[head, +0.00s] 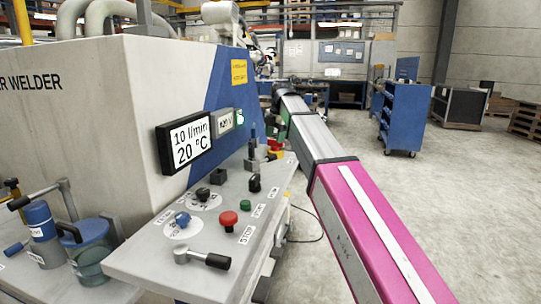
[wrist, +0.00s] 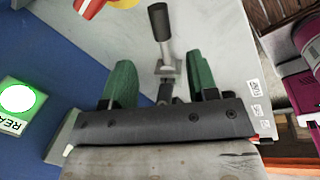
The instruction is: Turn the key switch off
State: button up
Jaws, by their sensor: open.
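No part reads clearly as a key switch. A lever with a black grip and metal stem (wrist: 158,22) stands on a small metal base, ahead of my gripper (wrist: 165,85) in the wrist view. My gripper's two green fingers are apart, one on each side of the lever's base as seen there; I cannot tell whether they touch it. In the head view an upright dark lever (head: 252,142) stands near the far end of the grey panel (head: 150,258). A black knob (head: 254,182) stands nearer on the panel. My gripper is mostly hidden behind my arm in the head view.
A red stop button (head: 228,219), a blue knob (head: 182,219) and a black-gripped handle (head: 217,261) sit on the near panel. A red and yellow part (head: 275,149) is beside the upright lever. A green lit sign (wrist: 18,98) is at left. Open floor lies right.

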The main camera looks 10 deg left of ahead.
aim_at(263, 161)
jog(key=f, duration=0.3)
jog(key=a+f, duration=0.1)
jog(key=f, duration=0.2)
jog(key=w+f, duration=0.1)
jog(key=f, duration=0.2)
jog(key=shift+w+a+f, duration=0.1)
jog(key=shift+a+f, duration=0.05)
jog(key=shift+a, duration=0.05)
grip_shut()
